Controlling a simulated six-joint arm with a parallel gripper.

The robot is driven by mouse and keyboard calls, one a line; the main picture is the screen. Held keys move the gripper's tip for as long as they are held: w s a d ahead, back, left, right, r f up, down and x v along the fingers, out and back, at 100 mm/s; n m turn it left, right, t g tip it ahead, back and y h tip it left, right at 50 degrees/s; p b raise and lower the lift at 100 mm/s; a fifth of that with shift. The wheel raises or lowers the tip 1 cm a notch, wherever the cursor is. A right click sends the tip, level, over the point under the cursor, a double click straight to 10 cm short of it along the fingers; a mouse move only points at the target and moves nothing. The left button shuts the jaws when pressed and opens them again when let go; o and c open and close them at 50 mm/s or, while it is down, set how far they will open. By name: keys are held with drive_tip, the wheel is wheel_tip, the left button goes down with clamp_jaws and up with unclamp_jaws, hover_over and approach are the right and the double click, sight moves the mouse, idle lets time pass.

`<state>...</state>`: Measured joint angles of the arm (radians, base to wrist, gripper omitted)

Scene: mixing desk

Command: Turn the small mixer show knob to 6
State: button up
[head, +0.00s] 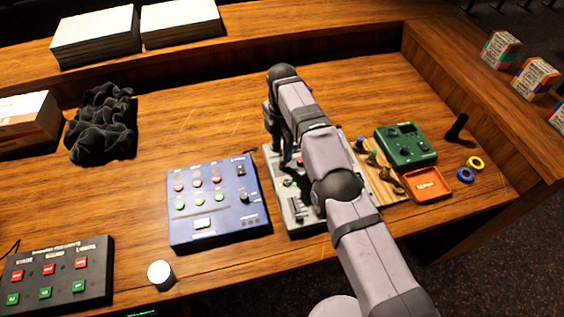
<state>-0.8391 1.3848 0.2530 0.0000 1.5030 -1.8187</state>
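A light grey mixer panel (297,222) with dark controls lies on the desk, mostly covered by my arm. It may be the small mixer; no label on it can be read. My gripper (287,160) points down at the panel's far part. Its fingertips are largely hidden behind my arm, so I cannot tell whether it is open or touching a knob. The show knob and its setting cannot be made out.
A blue panel (212,225) with red and green buttons sits left of the mixer. A wooden board with knobs (383,191), a green box (406,146) and an orange tray (428,185) lie to the right. A black button box (58,273) and white cylinder (161,274) are front left.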

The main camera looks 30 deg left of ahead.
sight(282, 164)
wheel_tip(282, 164, down, 4)
drive_tip(key=b, duration=0.2)
drive_tip(key=shift+f+b, duration=0.15)
drive_tip(key=shift+b, duration=0.15)
drive_tip(key=shift+f+p, duration=0.55)
drive_tip(key=shift+f, duration=0.55)
clamp_jaws()
